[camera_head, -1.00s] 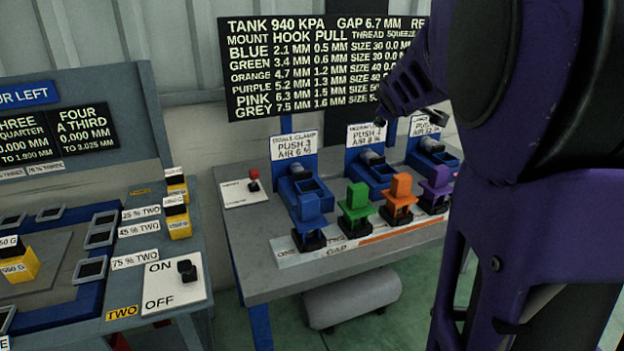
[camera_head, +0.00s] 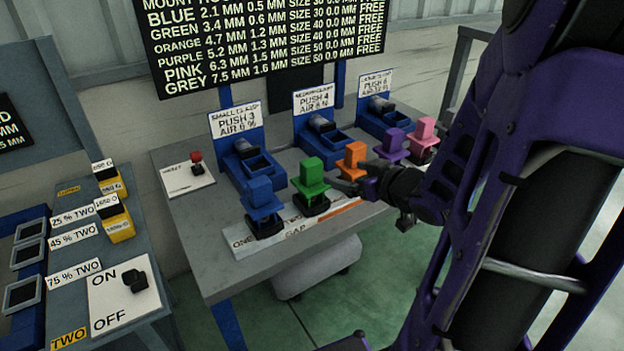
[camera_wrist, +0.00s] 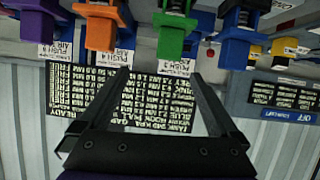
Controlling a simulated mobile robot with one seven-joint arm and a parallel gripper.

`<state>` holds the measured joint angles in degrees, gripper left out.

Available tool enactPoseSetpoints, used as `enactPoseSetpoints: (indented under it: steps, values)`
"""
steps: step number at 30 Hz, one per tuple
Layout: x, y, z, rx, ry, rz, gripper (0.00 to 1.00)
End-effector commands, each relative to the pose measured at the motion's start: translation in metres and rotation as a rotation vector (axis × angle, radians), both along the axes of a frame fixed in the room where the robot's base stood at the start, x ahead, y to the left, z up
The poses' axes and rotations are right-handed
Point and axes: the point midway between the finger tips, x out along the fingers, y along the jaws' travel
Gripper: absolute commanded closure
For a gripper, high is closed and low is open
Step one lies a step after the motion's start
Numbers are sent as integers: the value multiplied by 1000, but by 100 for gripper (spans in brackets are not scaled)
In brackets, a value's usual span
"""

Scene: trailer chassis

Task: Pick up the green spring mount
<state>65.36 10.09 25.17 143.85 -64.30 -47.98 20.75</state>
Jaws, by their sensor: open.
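The green spring mount (camera_head: 311,176) stands upright on a black foot near the front edge of the grey bench, between the blue mount (camera_head: 261,197) and the orange mount (camera_head: 355,156). My gripper (camera_head: 345,180) is open and empty, just right of the green mount and in front of the orange one. In the wrist view, which is upside down, the green mount (camera_wrist: 176,28) lies beyond the fingertips of my gripper (camera_wrist: 161,76), between the two finger lines but nearer the right finger. I see no contact with it there.
The purple mount (camera_head: 393,143) and pink mount (camera_head: 424,132) continue the row to the right. Blue clamps (camera_head: 248,163) stand behind. A red-button vent panel (camera_head: 187,177) is at the bench's left. A second bench with an ON/OFF switch (camera_head: 134,281) stands left.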

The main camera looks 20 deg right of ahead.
Motion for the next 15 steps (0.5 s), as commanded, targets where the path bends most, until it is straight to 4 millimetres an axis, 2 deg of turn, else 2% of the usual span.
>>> enactPoseSetpoints:
  steps: [2,5,8,15]
  values:
    - [-6,4,-1,36,-4,2,3]
    - [-4,9,-4,58,-7,7,3]
    - [9,13,-11,62,-9,10,3]
    - [57,22,-33,61,-9,10,3]
